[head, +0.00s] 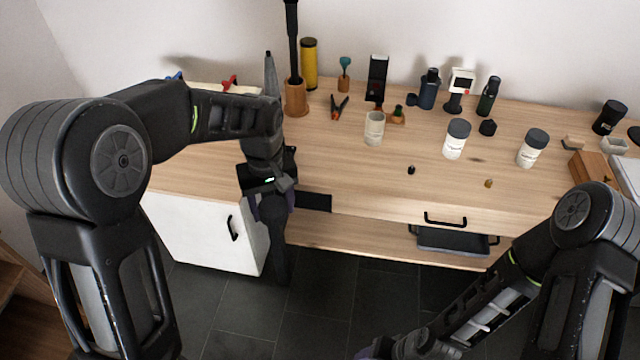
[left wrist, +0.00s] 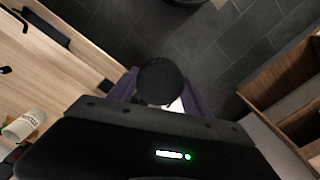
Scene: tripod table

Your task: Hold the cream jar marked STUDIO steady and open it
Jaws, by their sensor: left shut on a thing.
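A cream jar (head: 374,128) stands upright on the table; no dark lid shows on it. It also shows in the left wrist view (left wrist: 22,126), with lettering I cannot read surely. Two white jars with dark lids, a middle one (head: 455,144) and a right one (head: 531,151), stand further right, their labels too small to read. My left gripper (head: 270,205) is in front of the table edge, shut on a dark thing with a round black top (left wrist: 160,80); I cannot tell what it is. My right gripper (head: 385,349) is at the bottom edge, mostly cut off.
A small black piece (head: 411,170) and a small brown piece (head: 488,183) lie near the front. Bottles, a yellow cylinder (head: 309,64) and a wooden pot (head: 296,98) line the back. The front tabletop is mostly clear.

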